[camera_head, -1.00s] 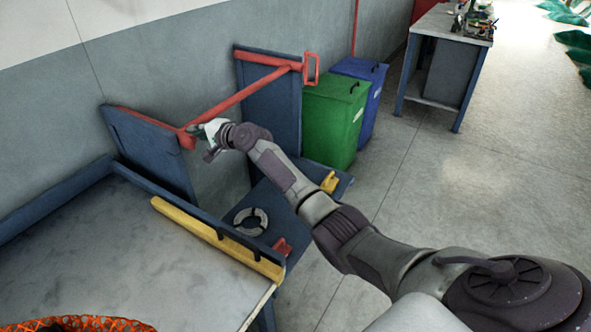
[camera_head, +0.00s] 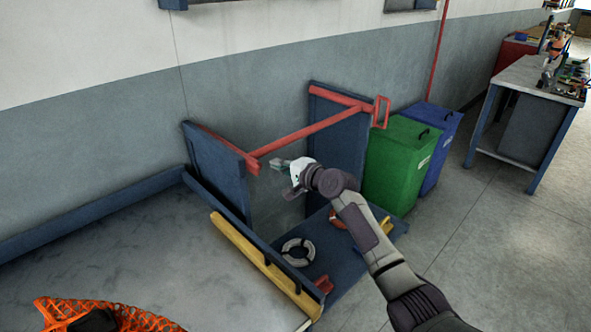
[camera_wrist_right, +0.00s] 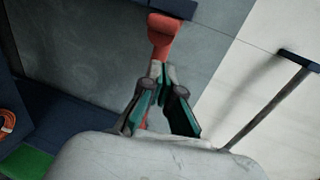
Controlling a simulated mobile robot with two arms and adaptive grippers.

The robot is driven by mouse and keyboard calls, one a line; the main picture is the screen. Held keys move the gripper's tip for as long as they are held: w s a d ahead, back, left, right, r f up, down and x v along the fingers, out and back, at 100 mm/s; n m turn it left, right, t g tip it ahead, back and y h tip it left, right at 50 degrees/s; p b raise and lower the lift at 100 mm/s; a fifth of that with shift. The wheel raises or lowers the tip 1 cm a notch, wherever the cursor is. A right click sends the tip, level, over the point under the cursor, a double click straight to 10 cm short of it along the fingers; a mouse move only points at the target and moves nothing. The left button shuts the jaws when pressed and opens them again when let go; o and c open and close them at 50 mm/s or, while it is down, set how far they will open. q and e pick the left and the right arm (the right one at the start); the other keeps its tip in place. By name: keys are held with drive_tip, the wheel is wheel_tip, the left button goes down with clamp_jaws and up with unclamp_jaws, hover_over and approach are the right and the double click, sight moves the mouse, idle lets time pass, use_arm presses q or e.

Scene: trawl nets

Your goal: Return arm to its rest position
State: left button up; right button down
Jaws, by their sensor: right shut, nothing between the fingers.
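My right arm (camera_head: 365,240) reaches up from the lower right in the head view. Its gripper (camera_head: 280,166) is shut and empty, in front of the gap between two blue panels and just below the red bar (camera_head: 315,133). In the right wrist view the gripper (camera_wrist_right: 160,72) has its fingertips together, with a red bar end (camera_wrist_right: 163,30) seen beyond them. Whether the tips touch the bar cannot be told from that view; in the head view they look apart. My left gripper is not in view.
Blue panels (camera_head: 217,170) carry the red bar. A worktable (camera_head: 120,240) with a yellow rail (camera_head: 262,262) and orange netting (camera_head: 60,312) lies at lower left. A blue shelf (camera_head: 345,265) holds a grey ring (camera_head: 298,252).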

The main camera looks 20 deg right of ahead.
drive_tip(key=v, duration=0.6)
drive_tip(key=s+d+f+n+g+h, duration=0.1)
drive_tip(key=s+f+g+h, duration=0.15)
drive_tip(key=f, duration=0.85)
drive_tip(key=s+d+f+n+g+h, duration=0.1)
drive_tip(key=s+f, duration=0.2)
drive_tip(key=f, duration=0.9)
drive_tip(key=s+f+n+g+h, duration=0.1)
drive_tip(key=s+f+n+g, duration=0.1)
drive_tip(key=s+f, duration=0.65)
drive_tip(key=s+f+n+g, duration=0.15)
drive_tip(key=s+f, duration=0.45)
drive_tip(key=f, duration=0.6)
drive_tip(key=s+a+f+n+g+h, duration=0.1)
drive_tip(key=s+f+n+g, duration=0.15)
drive_tip(key=s+f, duration=0.65)
drive_tip(key=s+f+n+g, duration=0.1)
drive_tip(key=s+f+n, duration=0.3)
drive_tip(key=s, duration=0.8)
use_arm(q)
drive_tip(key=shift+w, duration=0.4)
use_arm(e)
drive_tip(key=s+a+f+n+g, duration=0.1)
drive_tip(key=s+f+n, duration=0.1)
drive_tip(key=s, duration=0.9)
drive_tip(key=s+a+f+n+g, duration=0.1)
drive_tip(key=s+f, duration=0.3)
drive_tip(key=s, duration=0.7)
drive_tip(key=shift+a+n+g, duration=0.4)
drive_tip(key=shift+g, duration=0.05)
